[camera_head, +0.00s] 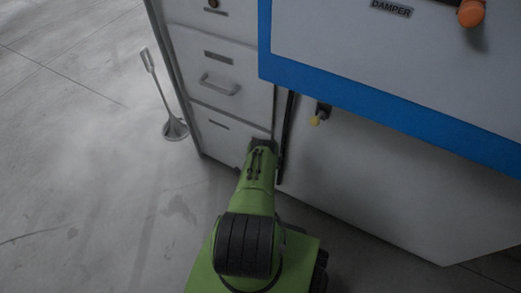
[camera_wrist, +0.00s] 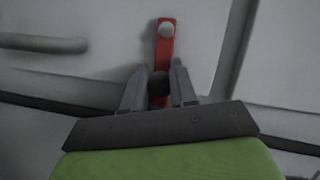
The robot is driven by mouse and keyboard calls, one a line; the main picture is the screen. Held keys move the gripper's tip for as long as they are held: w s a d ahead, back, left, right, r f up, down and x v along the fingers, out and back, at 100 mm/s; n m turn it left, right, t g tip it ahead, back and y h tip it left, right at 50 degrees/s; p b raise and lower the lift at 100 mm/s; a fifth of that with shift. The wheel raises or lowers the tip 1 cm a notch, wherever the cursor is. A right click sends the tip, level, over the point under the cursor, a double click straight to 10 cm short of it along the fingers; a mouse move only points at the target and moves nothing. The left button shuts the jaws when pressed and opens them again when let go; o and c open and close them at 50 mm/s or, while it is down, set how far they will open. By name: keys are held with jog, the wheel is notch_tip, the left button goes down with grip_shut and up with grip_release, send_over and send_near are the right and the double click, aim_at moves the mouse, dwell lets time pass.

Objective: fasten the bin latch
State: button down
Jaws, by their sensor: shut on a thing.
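The latch is a red bar (camera_wrist: 164,50) with a round silver pivot at its upper end and a dark knob (camera_wrist: 158,84) lower down. In the wrist view the bar runs nearly upright, its lower end leaning slightly left. My gripper (camera_wrist: 158,90) has one finger on each side of the knob and is shut on it. In the head view my gripper (camera_head: 263,146) is against the lower right of the drawer cabinet and hides the latch. The bar's lower end is mostly hidden behind my gripper.
The grey cabinet (camera_head: 213,42) has drawers with a bar handle (camera_head: 220,84). To the right, a blue-edged panel (camera_head: 400,103) carries a DAMPER label (camera_head: 391,8) and an orange knob (camera_head: 471,13). A metal stand (camera_head: 173,128) is on the open floor left.

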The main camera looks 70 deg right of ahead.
jog(key=shift+w+f+m, duration=0.1)
jog(key=shift+f+m, duration=0.05)
jog(key=shift+m, duration=0.15)
jog(key=c, duration=0.9)
grip_release()
